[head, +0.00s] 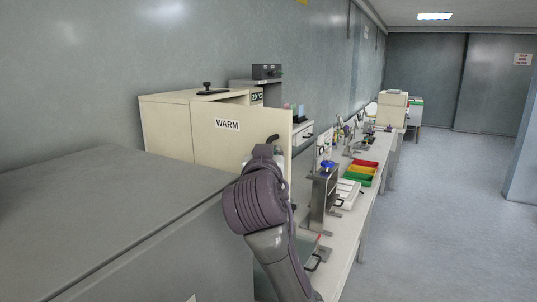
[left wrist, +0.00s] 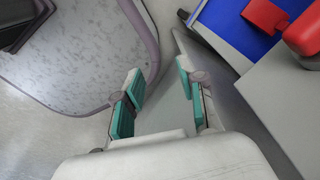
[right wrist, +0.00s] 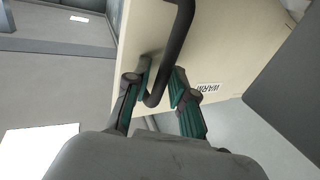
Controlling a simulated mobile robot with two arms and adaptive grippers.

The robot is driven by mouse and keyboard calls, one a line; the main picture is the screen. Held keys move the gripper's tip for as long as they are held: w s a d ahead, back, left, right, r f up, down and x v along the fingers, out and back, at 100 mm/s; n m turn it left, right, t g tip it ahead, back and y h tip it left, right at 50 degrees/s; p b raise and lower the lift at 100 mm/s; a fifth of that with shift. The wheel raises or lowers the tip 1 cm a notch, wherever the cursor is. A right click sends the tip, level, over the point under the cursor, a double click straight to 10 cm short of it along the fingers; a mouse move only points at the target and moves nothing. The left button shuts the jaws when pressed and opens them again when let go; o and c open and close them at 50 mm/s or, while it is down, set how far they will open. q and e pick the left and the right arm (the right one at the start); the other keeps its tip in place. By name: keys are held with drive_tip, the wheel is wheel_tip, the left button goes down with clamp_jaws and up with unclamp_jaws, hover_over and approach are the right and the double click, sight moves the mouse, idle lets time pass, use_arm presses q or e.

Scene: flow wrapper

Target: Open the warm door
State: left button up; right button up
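The warm cabinet (head: 165,125) is a cream box by the wall. Its door (head: 215,150), labelled WARM, stands swung out from the cabinet front, with its labelled face towards the head camera. The door also fills the upper middle of the right wrist view (right wrist: 230,50). Its dark curved handle (right wrist: 178,40) runs between the fingers of my right gripper (right wrist: 160,85), which look closed around its bend. In the head view my right arm hides most of this grip. My left gripper (left wrist: 160,100) is open and empty, seen only in the left wrist view.
A large grey cabinet (head: 100,210) fills the near left. A long bench beyond the door carries red, yellow and green trays (head: 361,173) and several instruments. The aisle floor (head: 440,200) on the right is clear. A blue and red item (left wrist: 245,30) shows in the left wrist view.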

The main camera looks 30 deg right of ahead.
drive_tip(key=shift+o, duration=0.5)
drive_tip(key=v, duration=1.2)
drive_tip(key=shift+f, duration=0.1)
